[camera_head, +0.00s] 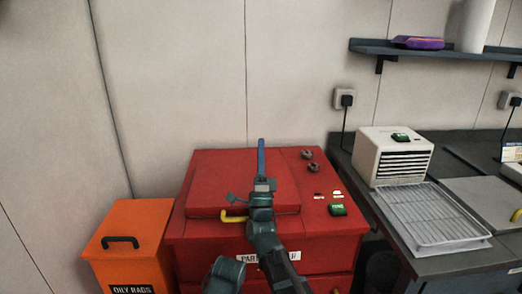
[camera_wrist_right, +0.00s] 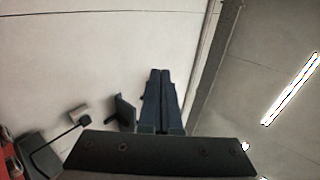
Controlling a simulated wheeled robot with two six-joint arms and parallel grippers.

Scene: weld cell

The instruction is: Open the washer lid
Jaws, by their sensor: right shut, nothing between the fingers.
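The red parts washer (camera_head: 335,236) stands in the middle of the head view, its front label partly hidden by my right arm. Its red lid (camera_head: 226,182) looks down on the top. A yellow handle (camera_head: 233,217) sits at the lid's front edge, its right end hidden behind my arm. My right gripper (camera_head: 261,142) is shut and empty, its fingers pointing up and away in front of the lid. The fingers also show together in the right wrist view (camera_wrist_right: 160,72), facing wall and ceiling. My left gripper is not in view.
An orange oily rags bin (camera_head: 128,248) stands left of the washer. Knobs and a green switch (camera_head: 337,210) are on the washer's top right. On the dark bench at right are a white heater-like box (camera_head: 392,154) and a wire rack (camera_head: 430,216). A shelf (camera_head: 440,50) hangs above.

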